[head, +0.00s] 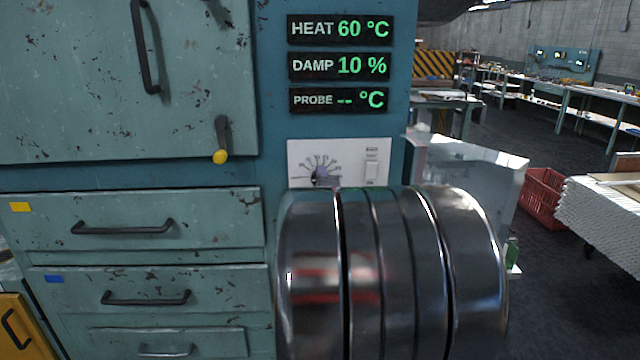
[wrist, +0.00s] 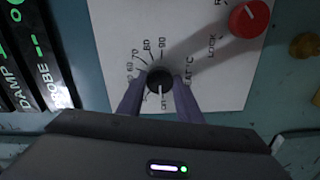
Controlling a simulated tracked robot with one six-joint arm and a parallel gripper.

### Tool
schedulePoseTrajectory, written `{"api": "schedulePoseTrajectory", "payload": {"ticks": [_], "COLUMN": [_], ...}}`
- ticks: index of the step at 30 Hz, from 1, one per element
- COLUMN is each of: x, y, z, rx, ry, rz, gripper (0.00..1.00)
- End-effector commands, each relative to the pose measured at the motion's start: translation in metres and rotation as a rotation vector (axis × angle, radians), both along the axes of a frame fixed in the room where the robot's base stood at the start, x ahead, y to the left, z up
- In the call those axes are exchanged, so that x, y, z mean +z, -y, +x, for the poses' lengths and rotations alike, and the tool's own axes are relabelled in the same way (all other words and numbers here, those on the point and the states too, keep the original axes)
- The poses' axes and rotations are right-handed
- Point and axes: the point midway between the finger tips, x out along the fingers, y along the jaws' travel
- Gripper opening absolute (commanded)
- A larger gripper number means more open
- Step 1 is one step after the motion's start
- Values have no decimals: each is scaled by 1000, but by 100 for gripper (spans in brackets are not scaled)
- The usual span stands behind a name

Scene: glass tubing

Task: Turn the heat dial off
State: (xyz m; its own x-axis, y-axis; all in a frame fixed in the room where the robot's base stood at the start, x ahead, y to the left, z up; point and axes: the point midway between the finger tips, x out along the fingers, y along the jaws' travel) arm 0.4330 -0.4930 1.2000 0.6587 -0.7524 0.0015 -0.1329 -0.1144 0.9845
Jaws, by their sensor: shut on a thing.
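The heat dial (wrist: 160,79) is a small round black knob with a pale line, on a white panel with a printed fan of numbers. In the wrist view the line points down, towards a small label partly hidden by my gripper. My gripper (wrist: 157,92) has its two purple fingers shut on the knob, one on each side. In the head view the dial (head: 320,177) shows dark at the panel's lower left, and my arm hides its lower surroundings. The heat display (head: 341,29) reads 60 °C.
A damp display (head: 340,66) reads 10 % and a probe display (head: 339,100) shows dashes. A red knob (wrist: 249,18) sits near the dial, by a LOCK label. A yellow-tipped lever (head: 220,150) and drawers (head: 150,265) are to the left.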

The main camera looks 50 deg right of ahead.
Motion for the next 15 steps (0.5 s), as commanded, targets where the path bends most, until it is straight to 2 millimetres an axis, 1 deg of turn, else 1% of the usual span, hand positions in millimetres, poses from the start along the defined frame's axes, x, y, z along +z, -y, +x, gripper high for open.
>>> {"api": "schedulePoseTrajectory", "payload": {"ticks": [1,6,15], "x": [-3,-3,-4], "y": [-2,-3,-3], "z": [2,2,2], "rx": [6,6,7], "ry": [-21,-58,-70], "rz": [-11,-42,-51], "gripper": [10,10,10]}}
